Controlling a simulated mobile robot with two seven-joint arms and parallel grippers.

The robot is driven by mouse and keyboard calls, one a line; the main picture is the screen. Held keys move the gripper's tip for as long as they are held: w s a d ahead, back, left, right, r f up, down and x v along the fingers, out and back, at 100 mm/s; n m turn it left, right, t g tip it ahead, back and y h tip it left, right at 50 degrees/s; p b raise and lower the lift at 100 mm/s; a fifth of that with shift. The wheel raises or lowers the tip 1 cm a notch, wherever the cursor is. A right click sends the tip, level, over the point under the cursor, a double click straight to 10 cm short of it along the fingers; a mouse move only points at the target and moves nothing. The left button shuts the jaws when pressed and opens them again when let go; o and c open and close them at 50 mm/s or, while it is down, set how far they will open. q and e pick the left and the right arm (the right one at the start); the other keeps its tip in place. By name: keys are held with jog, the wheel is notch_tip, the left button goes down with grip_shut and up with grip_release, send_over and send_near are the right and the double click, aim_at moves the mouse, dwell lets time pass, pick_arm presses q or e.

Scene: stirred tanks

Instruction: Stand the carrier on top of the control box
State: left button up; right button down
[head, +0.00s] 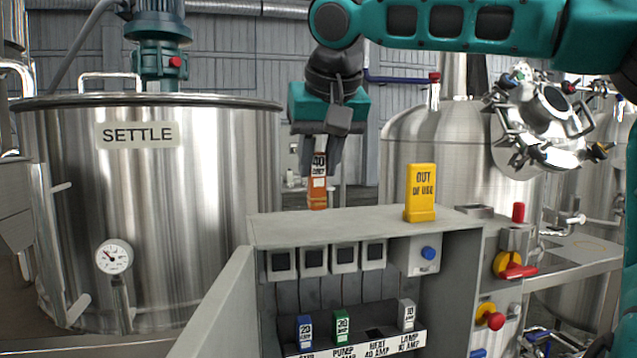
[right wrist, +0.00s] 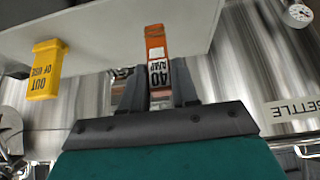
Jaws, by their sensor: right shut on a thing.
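The carrier (head: 317,194) is an orange block with a white 40 AMP label. My right gripper (head: 320,165) is shut on its upper part and holds it upright at the far edge of the control box's top (head: 320,227). In the right wrist view, the carrier (right wrist: 155,42) sticks out from between the fingers (right wrist: 155,85), its orange end overlapping the grey box top (right wrist: 110,25). I cannot tell whether its lower end touches the top. My left gripper is out of view.
A yellow OUT OF USE sign (head: 421,193) stands on the box top to the right; the top's left and middle are clear. Inside the open box are blue (head: 304,331), green (head: 341,326) and grey (head: 407,315) carriers. A SETTLE tank (head: 200,210) stands behind left.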

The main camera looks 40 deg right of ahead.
aim_at(319, 180)
jog(key=shift+f+b, duration=0.3)
jog(key=shift+f, duration=1.5)
jog(key=shift+f, duration=0.2)
jog(key=c, duration=0.8)
grip_release()
jog(key=shift+c, duration=0.2)
jog(key=shift+r, duration=0.3)
jog(key=v, duration=1.2)
jog(key=shift+p, duration=0.35)
jog(key=shift+f, duration=0.1)
